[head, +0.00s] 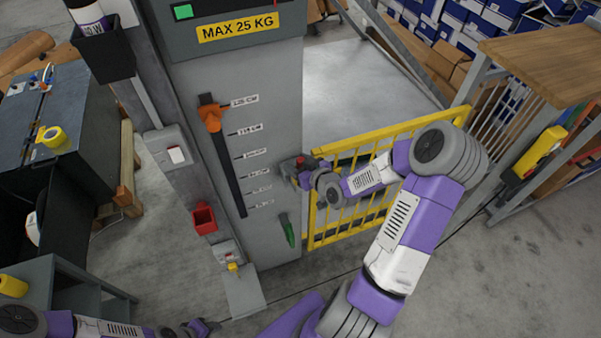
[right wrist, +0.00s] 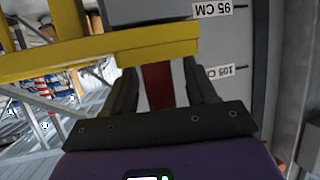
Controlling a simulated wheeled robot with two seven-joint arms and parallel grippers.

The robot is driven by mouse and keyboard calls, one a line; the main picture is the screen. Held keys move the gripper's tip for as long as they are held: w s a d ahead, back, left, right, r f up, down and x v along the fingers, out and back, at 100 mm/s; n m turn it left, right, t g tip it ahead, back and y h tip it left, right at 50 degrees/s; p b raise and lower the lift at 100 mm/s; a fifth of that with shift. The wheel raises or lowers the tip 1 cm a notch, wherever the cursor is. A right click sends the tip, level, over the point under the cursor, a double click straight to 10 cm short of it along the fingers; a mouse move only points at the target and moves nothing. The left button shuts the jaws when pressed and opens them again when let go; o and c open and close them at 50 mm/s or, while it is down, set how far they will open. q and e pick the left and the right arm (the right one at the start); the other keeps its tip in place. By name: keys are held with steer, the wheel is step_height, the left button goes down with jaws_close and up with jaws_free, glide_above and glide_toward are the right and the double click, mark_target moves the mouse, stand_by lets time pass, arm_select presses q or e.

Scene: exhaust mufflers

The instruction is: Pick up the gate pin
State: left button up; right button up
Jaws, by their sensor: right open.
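A red part that looks like the gate pin (right wrist: 157,88) shows in the right wrist view, below a grey block at the yellow gate's edge. My right gripper (head: 303,174) is at the gate's latch side, beside the grey post. In the right wrist view its two dark fingers stand apart, one on each side of the red part. I cannot tell whether they touch it. In the head view the gripper and wrist hide most of this spot. My left gripper (head: 198,328) is at the bottom edge, small, and its jaws are unclear.
The yellow gate (head: 345,228) stands right of the grey post (head: 270,110). The post carries a height scale, an orange slider (head: 210,115) and a green handle (head: 287,230). A wooden-topped bench (head: 550,65) stands right; floor at lower right is clear.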

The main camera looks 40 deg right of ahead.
steer(key=shift+w+f, duration=0.1)
steer(key=shift+w, duration=0.1)
jaws_close()
stand_by(0.3)
